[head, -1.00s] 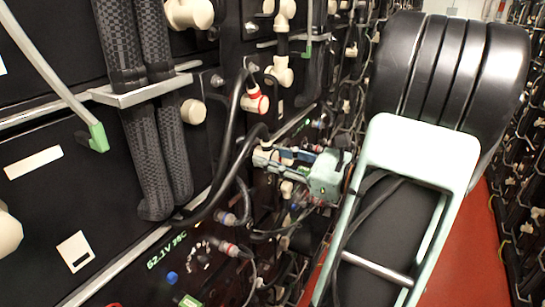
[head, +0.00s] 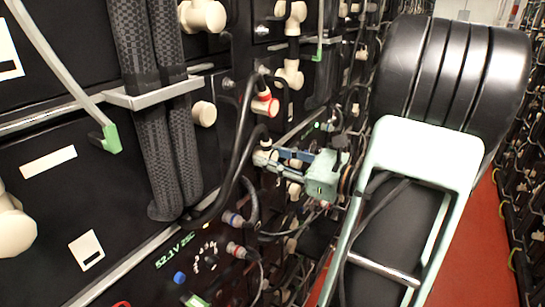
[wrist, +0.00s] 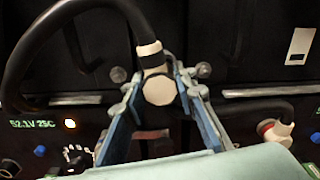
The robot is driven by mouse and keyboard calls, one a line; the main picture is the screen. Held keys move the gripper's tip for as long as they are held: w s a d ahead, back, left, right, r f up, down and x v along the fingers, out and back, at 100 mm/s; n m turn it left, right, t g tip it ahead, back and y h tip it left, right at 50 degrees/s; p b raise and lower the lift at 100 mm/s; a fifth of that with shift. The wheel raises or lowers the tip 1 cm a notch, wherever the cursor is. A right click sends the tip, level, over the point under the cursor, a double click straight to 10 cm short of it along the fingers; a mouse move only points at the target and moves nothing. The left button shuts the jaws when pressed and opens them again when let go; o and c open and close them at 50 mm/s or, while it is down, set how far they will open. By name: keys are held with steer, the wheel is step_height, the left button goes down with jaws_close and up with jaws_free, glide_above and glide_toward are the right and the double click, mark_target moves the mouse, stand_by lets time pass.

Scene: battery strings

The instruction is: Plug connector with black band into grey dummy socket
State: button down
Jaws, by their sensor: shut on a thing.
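My gripper (head: 276,157) is shut on a cream connector with a black band (wrist: 151,60). In the wrist view the fingers (wrist: 159,86) press on both sides of its round cream end. A thick black cable leaves the connector's top and arches to the left. In the head view only a small cream part of the connector (head: 261,157) shows at the fingertips, close in front of the black battery rack. I cannot tell from these frames whether it touches a socket. I cannot clearly make out the grey dummy socket.
A red-banded connector (head: 265,104) sits on the rack above my gripper. Another red-banded one (wrist: 275,131) shows at the right in the wrist view. Cables hang below, near a blue-ringed plug (head: 232,218). A red aisle floor (head: 480,235) lies at the right.

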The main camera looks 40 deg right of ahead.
steer(key=c, duration=1.5)
jaws_free()
steer(key=v, duration=1.2)
